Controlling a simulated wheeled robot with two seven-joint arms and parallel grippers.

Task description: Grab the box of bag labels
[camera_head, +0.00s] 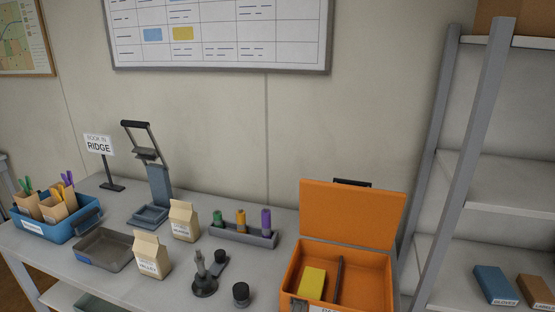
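A small brown box (538,290) lies on the lower shelf at the far right. The print on its front edge is small and seems to read "LABELS"; the picture's right edge cuts it off. A blue box (495,285), whose print seems to read "GLOVES", lies just left of it with a narrow gap. Neither of my grippers shows in the head view.
The grey shelf rack (470,160) has slanted posts left of the boxes. An open orange case (350,215) stands on the table's right end. Paper bags (184,220), a marker tray (245,236), a press (158,185) and a blue bin (62,228) crowd the table.

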